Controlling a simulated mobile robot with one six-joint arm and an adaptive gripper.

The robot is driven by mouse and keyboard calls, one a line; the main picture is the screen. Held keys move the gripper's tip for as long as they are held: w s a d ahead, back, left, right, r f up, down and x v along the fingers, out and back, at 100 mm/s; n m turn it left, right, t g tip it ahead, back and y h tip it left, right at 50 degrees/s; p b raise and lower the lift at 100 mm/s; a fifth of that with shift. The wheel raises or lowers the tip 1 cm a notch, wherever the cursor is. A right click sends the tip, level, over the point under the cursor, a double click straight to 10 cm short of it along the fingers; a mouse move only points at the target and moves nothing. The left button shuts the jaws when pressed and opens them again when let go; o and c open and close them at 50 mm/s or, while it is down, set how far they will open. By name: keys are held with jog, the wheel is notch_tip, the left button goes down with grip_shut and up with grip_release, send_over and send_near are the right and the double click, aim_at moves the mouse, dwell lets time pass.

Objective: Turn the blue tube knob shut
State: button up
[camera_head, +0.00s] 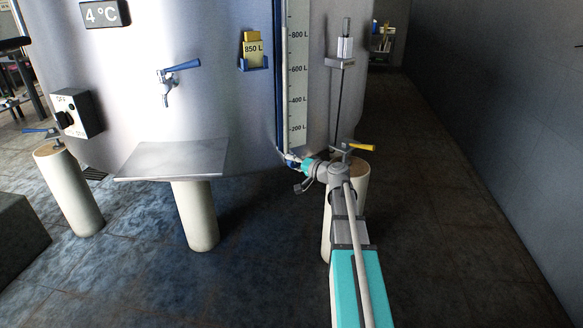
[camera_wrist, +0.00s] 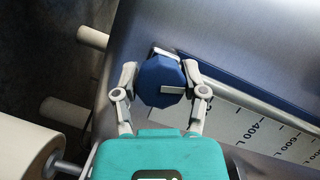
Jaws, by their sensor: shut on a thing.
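The blue tube knob (camera_wrist: 162,82) is faceted, with a pale mark on its face, and sits at the lower end of the level tube on the tank. My gripper (camera_wrist: 161,84) is shut on it in the wrist view, with one finger on each side. In the head view my gripper (camera_head: 293,161) reaches the foot of the tube, and the knob is mostly hidden there. The level tube (camera_head: 281,80) runs up the tank beside a scale (camera_head: 297,80) marked in litres.
The steel tank (camera_head: 215,100) fills the back. A blue-handled tap (camera_head: 178,77) is on its front above a steel shelf (camera_head: 175,158). A yellow-handled valve (camera_head: 360,146) is close behind my arm. Pale legs stand below; floor at right is clear.

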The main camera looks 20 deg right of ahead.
jog(key=shift+m+t+y+b, duration=0.45)
jog(key=shift+m+b, duration=0.35)
jog(key=shift+m, duration=0.6)
jog(key=o, duration=1.1)
jog(key=shift+o, duration=0.2)
jog(key=shift+s, duration=0.1)
jog(key=v, duration=0.7)
jog(key=shift+s+d+f, duration=0.1)
jog(key=shift+s, duration=0.05)
